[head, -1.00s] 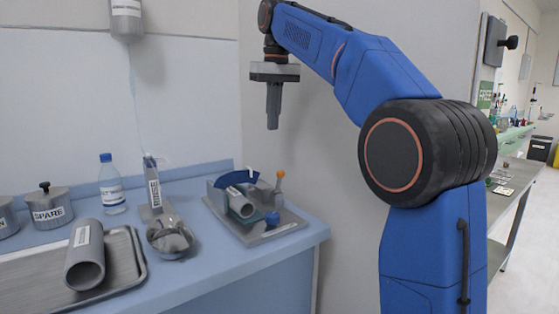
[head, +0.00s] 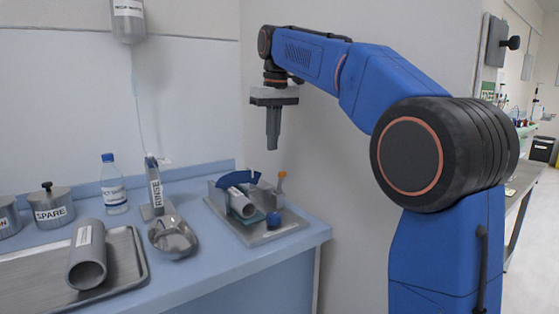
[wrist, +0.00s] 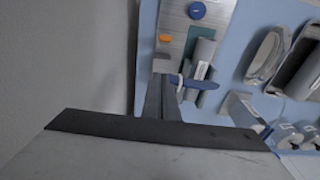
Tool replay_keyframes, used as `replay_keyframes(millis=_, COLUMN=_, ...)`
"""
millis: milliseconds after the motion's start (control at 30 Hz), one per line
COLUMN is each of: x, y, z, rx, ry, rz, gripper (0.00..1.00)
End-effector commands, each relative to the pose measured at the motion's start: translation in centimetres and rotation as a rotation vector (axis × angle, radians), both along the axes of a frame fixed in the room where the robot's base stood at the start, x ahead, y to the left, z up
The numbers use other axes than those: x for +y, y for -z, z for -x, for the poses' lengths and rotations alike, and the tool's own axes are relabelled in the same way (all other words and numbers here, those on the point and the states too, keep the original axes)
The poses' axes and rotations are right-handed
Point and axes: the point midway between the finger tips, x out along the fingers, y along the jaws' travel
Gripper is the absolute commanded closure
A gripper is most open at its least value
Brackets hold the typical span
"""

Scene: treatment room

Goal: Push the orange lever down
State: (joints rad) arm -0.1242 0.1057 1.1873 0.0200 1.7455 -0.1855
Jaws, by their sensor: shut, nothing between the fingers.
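The orange lever (head: 282,175) is a short stem with an orange knob, standing upright at the back right of a grey metal fixture (head: 287,225) on the blue counter. Its orange knob (wrist: 165,38) also shows in the wrist view, near the plate's left edge. My gripper (head: 272,148) is shut and empty, pointing down above the fixture. In the head view its tips are a little up and left of the knob, apart from it. In the wrist view the gripper's fingers (wrist: 164,82) hide part of the plate below the knob.
The fixture also carries a grey tube (head: 241,204), a blue curved piece (head: 238,179) and a blue knob (head: 273,219). A wall stands close behind and right. A metal bowl (head: 172,238), RINSE stand (head: 155,185), bottle (head: 113,185) and tray (head: 128,262) lie left.

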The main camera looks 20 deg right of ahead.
Motion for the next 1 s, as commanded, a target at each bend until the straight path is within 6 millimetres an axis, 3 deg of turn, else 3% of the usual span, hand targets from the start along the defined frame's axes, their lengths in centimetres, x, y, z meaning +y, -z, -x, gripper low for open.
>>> replay_keyframes(millis=200, x=0.1, y=4.0, z=-0.3, rx=0.004, ry=0.000, rz=0.000, gripper=1.00)
replay_keyframes(millis=600, x=-1.0, y=5.1, z=3.0, rx=0.000, ry=0.000, rz=0.000, gripper=1.00)
replay_keyframes(millis=1000, x=-1.0, y=5.2, z=3.2, rx=0.001, ry=0.000, rz=0.000, gripper=1.00)
